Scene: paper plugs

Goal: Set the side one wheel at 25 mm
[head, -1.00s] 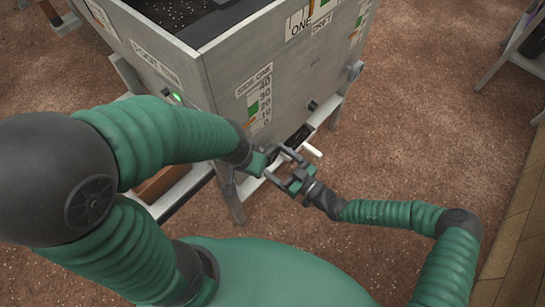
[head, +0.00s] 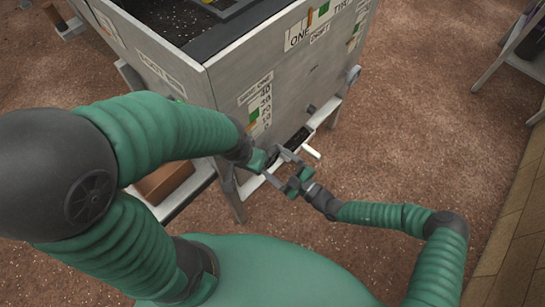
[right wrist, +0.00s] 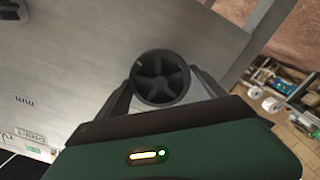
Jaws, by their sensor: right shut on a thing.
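The side one scale (head: 260,108) is on the grey machine's near corner panel, numbered 0 to 40. It has a green mark (head: 253,114) and a small orange mark (head: 252,125) low on it; the exact reading is too small to tell. A dark, spoked round wheel (right wrist: 161,78) sits between my right gripper's two fingers in the right wrist view, and the gripper is shut on it. My right gripper (head: 283,168) is low at the panel in the head view, where it hides the wheel. My left gripper (head: 256,163) is close beside it; its fingers are hard to make out.
The grey machine (head: 225,85) stands on legs over brown ground. A small dark knob (head: 311,108) and a wheel (head: 353,74) are on its panel. A white handle (head: 312,152) sticks out near my right gripper. A brown box (head: 165,180) lies under it.

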